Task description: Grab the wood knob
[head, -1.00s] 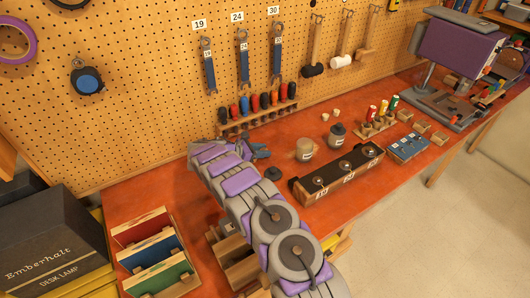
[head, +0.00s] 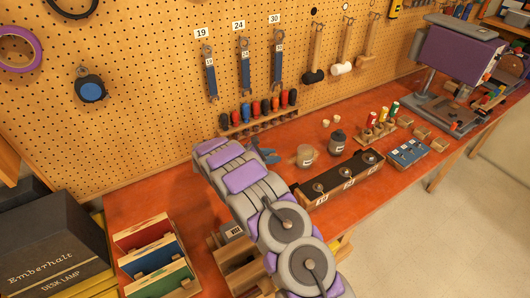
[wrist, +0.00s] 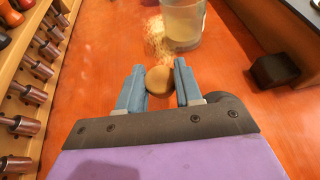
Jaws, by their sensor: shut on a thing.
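The wood knob (wrist: 158,80) is a round, brown, smooth-topped piece in the wrist view. It sits between the two blue-grey fingers of my gripper (wrist: 157,86), which are shut on it. In the head view my gripper (head: 265,153) shows over the orange bench, just in front of the tool rack by the pegboard. The knob cannot be made out there. I cannot tell whether the knob touches the bench.
A clear jar (wrist: 183,22) stands just beyond the gripper, beside a pale crumbly patch. A tool rack (head: 258,125) runs along the left in the wrist view, and a dark block (wrist: 275,70) lies right. A long box with dark top (head: 340,180) stands right of my arm.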

